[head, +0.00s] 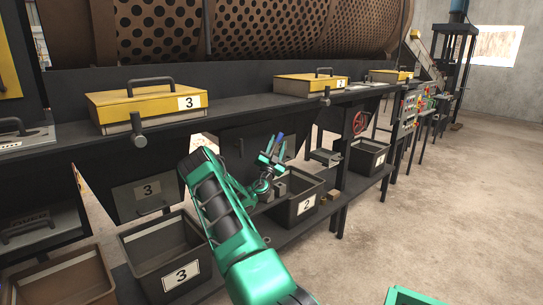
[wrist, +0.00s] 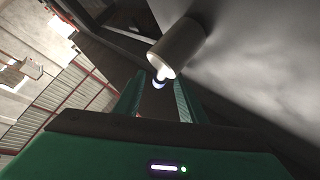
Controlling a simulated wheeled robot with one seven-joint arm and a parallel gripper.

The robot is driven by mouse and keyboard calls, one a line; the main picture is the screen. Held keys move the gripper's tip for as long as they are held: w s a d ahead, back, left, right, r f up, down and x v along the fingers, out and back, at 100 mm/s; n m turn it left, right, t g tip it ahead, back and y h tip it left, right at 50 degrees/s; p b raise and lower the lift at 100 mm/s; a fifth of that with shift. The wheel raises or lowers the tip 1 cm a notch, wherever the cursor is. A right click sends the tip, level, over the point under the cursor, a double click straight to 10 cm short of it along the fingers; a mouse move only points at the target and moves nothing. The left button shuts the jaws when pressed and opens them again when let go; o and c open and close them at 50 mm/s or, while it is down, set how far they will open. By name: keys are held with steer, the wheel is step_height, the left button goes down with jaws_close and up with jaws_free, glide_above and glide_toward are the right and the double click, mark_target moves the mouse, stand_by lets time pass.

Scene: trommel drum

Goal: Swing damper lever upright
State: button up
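My gripper (head: 272,150) is open, its two green fingers spread below the dark shelf, near the chute over bin 2. In the wrist view the fingers (wrist: 157,92) point toward a pale grey cylindrical handle (wrist: 178,47), which lies tilted just beyond the fingertips. It looks like a lever grip; nothing is visibly clasped, and whether a finger touches it I cannot tell. In the head view, levers with grey knobs stick out at the shelf edge below the yellow boxes, one at left (head: 137,130) and one at centre (head: 326,96). The handle near my gripper is not clear there.
Yellow lidded boxes (head: 145,103) stand on the dark shelf (head: 230,112) below the perforated drum (head: 250,30). Bin 3 (head: 165,255) and bin 2 (head: 296,205) sit on the low rack. A red handwheel (head: 360,122) is right of my gripper.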

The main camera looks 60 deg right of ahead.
steer(key=v, duration=0.7)
steer(key=shift+a+f, duration=0.25)
steer(key=shift+a, duration=0.1)
steer(key=shift+s, duration=0.1)
